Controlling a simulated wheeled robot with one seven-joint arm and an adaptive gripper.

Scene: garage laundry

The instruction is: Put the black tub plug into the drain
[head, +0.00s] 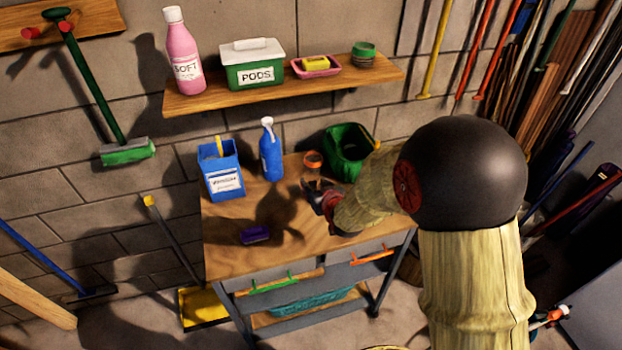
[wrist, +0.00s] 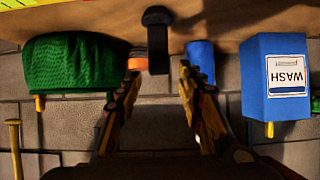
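My gripper (head: 325,198) is low over the wooden worktable, near the orange-lidded jar (head: 312,160). In the wrist view, which looks upside down, its two fingers (wrist: 157,80) are spread apart, with a gap between them. A black object (wrist: 157,42) with a wider end and a narrower body shows in line with that gap. I cannot tell for certain whether it is the tub plug or whether the fingertips touch it. No drain can be made out in either view.
The worktable (head: 228,258) holds a blue box (head: 222,172), a blue bottle (head: 270,152), a green tub (head: 345,150) and a purple item (head: 255,234). A wall shelf (head: 210,101) with several containers hangs above. The table's front left is mostly clear.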

